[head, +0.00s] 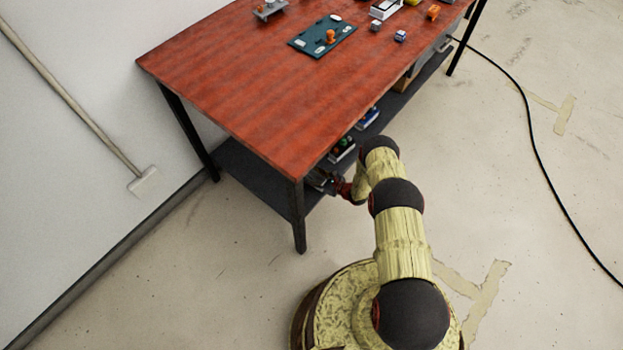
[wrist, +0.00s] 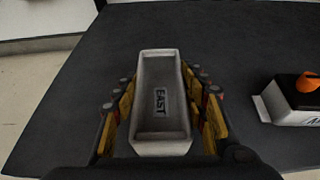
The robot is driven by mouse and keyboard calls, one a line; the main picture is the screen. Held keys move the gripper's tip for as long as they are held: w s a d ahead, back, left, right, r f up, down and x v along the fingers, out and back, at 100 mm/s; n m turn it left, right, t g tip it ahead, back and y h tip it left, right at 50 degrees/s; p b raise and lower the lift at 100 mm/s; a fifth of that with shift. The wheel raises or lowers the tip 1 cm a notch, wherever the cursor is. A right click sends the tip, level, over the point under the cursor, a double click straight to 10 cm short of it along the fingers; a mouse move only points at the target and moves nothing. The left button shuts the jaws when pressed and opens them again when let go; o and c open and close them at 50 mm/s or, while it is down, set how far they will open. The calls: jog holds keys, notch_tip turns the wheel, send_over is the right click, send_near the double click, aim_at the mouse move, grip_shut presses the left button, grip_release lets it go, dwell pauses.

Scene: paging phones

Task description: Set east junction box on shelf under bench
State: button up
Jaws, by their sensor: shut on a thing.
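The east junction box (wrist: 160,135) is a grey, open-topped rectangular box with "EAST" on its inner floor. In the wrist view it sits between the fingers of my gripper (wrist: 160,110), which is shut on its two long sides. The box is over the dark shelf under the bench (wrist: 240,40); I cannot tell whether it touches the shelf. In the head view my gripper (head: 328,182) reaches in under the near corner of the red-topped bench (head: 230,70), which partly hides it. The shelf also shows there (head: 258,178).
On the shelf, right of the box, stands a white and black unit with an orange part (wrist: 298,97). More items stand further along the shelf (head: 368,118). A bench leg (head: 298,215) is close to my gripper. The shelf's left part is clear.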

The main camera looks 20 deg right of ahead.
jog(key=shift+f, duration=0.9)
jog(key=shift+f, duration=0.2)
jog(key=o, duration=1.3)
jog(key=shift+r, duration=0.15)
